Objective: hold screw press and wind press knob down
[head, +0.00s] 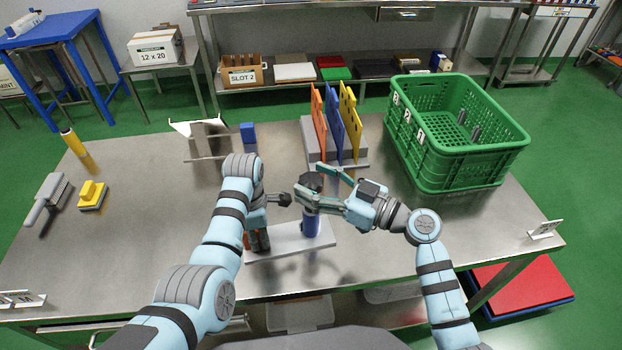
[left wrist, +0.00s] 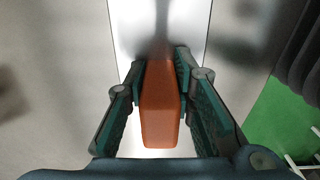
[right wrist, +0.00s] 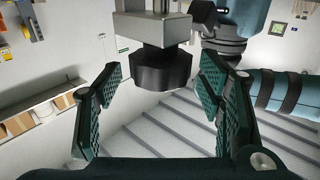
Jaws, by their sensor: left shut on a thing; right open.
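The screw press has a pale base plate (head: 290,243), a blue cylinder (head: 311,224) and a black knob (head: 312,182) on top. My left gripper (head: 258,240) is shut on the orange block (left wrist: 160,115) at the left end of the plate. Most of that block is hidden in the head view. My right gripper (head: 313,188) is open at the knob, with one finger on each side in the head view. The knob (right wrist: 160,68) shows between the spread fingers in the right wrist view, with visible gaps to both.
A rack (head: 308,140) with orange, blue and yellow boards stands behind the press. A green crate (head: 460,170) is at the right. A brush (head: 47,195) and a yellow-handled tool (head: 92,196) lie at the left. The table's front is mostly clear.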

